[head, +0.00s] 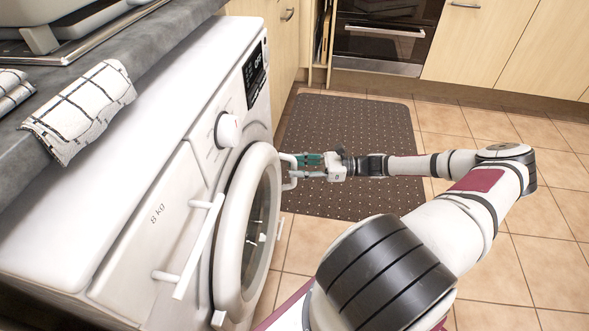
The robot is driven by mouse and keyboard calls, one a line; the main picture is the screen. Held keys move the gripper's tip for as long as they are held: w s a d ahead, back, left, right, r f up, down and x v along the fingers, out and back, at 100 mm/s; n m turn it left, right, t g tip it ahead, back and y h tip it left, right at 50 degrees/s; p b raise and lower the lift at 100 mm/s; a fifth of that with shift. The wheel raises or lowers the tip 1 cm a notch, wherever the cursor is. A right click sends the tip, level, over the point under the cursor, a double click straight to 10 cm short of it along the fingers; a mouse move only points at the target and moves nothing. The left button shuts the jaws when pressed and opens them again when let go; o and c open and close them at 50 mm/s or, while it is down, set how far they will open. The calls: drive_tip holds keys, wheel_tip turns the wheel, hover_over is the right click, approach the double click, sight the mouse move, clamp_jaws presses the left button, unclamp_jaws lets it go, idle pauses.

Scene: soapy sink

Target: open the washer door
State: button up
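A white bar handle (200,245) sticks out from the washer front left of the door. A dark dotted mat (350,120) lies on open tiled floor (500,260). Cabinets (495,45) and an oven (385,35) line the back. A checked cloth (85,110) hangs over the counter.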

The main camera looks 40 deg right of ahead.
drive_tip(key=shift+w+a, duration=0.35)
drive_tip(key=shift+a, duration=0.05)
clamp_jaws()
